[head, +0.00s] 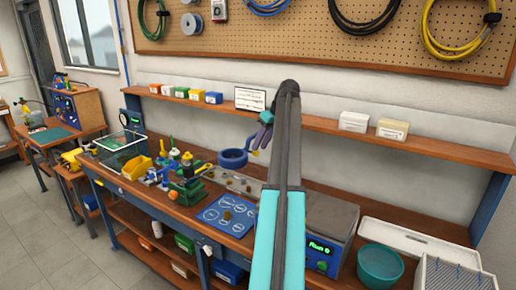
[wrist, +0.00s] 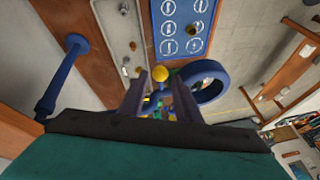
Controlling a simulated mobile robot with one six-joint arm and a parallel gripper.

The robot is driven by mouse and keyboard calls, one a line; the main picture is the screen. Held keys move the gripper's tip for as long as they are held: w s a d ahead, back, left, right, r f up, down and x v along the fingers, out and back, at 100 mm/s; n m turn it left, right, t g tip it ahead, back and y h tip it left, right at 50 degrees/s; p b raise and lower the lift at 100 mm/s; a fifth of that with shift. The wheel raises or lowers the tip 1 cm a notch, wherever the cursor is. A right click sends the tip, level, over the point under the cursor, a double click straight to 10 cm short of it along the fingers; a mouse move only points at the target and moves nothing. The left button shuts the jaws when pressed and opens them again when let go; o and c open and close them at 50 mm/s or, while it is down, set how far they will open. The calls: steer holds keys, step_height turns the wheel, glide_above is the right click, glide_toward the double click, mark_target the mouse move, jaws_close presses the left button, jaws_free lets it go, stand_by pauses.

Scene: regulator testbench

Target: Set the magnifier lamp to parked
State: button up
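The magnifier lamp's blue ring head (head: 233,158) is above the back of the bench, left of my arm. A yellow knob (head: 251,143) sticks up beside the ring. In the wrist view the ring (wrist: 208,81) is right of centre, and the yellow knob (wrist: 161,74) lies between my fingertips. My gripper (head: 261,136) is just above and right of the knob, its purple-grey fingers pointing down-left. In the wrist view my gripper (wrist: 158,84) is open, with a gap between its fingers. I cannot tell whether a finger touches the knob.
A blue mat with white circles (head: 225,215) lies in front of the ring. Green and blue fixtures (head: 187,190) crowd the bench to its left. A shelf (head: 330,122) runs along the wall behind. A grey instrument (head: 330,225) and teal bowl (head: 380,264) stand on the right.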

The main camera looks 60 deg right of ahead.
steer(key=shift+p+x, duration=0.35)
steer(key=shift+x, duration=1.25)
